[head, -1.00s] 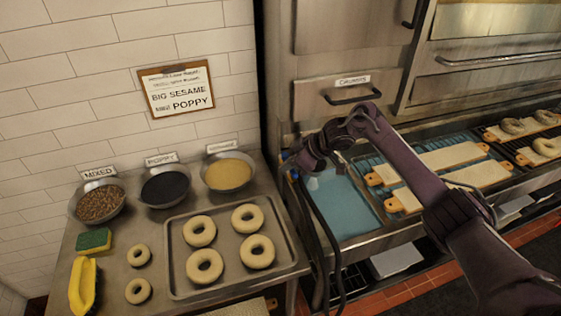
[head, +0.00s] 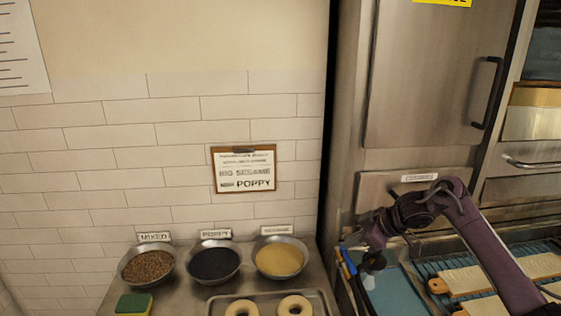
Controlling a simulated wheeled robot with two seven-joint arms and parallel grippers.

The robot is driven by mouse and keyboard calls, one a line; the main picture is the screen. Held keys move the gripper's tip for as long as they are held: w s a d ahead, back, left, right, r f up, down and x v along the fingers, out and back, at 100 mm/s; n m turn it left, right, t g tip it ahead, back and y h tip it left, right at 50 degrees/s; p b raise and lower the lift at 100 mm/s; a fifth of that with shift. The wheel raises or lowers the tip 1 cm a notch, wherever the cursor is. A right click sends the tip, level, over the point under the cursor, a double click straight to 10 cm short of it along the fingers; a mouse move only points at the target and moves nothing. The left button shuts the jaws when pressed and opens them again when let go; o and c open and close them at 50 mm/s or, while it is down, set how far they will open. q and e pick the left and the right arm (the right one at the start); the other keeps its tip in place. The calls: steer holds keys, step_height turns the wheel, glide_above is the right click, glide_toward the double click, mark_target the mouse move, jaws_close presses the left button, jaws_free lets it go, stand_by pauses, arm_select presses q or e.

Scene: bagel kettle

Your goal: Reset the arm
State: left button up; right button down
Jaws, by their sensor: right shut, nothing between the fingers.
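My right arm comes in from the right edge, purple, and bends over the blue water basin (head: 395,292). My left arm and gripper are not in view.
On the steel table at left stand bowls of mixed seeds (head: 148,266), poppy (head: 214,263) and sesame (head: 281,259). A green-yellow sponge (head: 133,304) and a tray (head: 327,308) with bagels (head: 295,305) are cut off below. Boards (head: 468,279) lie right of the basin.

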steer(key=s+a+f+t+h, duration=0.1)
steer(key=s+a+f+t, duration=0.15)
steer(key=a+f, duration=0.75)
steer(key=s+f+m+h, duration=0.1)
steer(key=s, duration=0.3)
steer(key=s+a+f+m+h, duration=0.1)
steer(key=s, duration=0.3)
steer(key=s+a+f+m, duration=0.1)
steer(key=s, duration=0.3)
steer(key=shift+s+a+h, duration=0.2)
steer(key=shift+s+h, duration=0.1)
steer(key=shift+h, duration=0.1)
steer(key=s+d+r+m+g+h, duration=0.1)
steer(key=s+d+m+g, duration=0.2)
steer(key=s, duration=0.7)
steer(key=s+d+r+m+g+h, duration=0.1)
steer(key=s+d+m+h, duration=0.3)
steer(key=s, duration=0.6)
step_height(320, 180, down, 32)
steer(key=s+g+y+b, duration=0.2)
steer(key=b, duration=0.1)
steer(key=s+d+f+b, duration=0.1)
steer(key=s+d+f, duration=0.1)
steer(key=s+f, duration=0.8)
steer(key=s+d+f+n, duration=0.1)
steer(key=s+d+f, duration=0.1)
steer(key=s+f, duration=0.8)
steer(key=shift+f+g+b, duration=0.35)
steer(key=shift+f+b, duration=0.05)
steer(key=shift+f, duration=0.3)
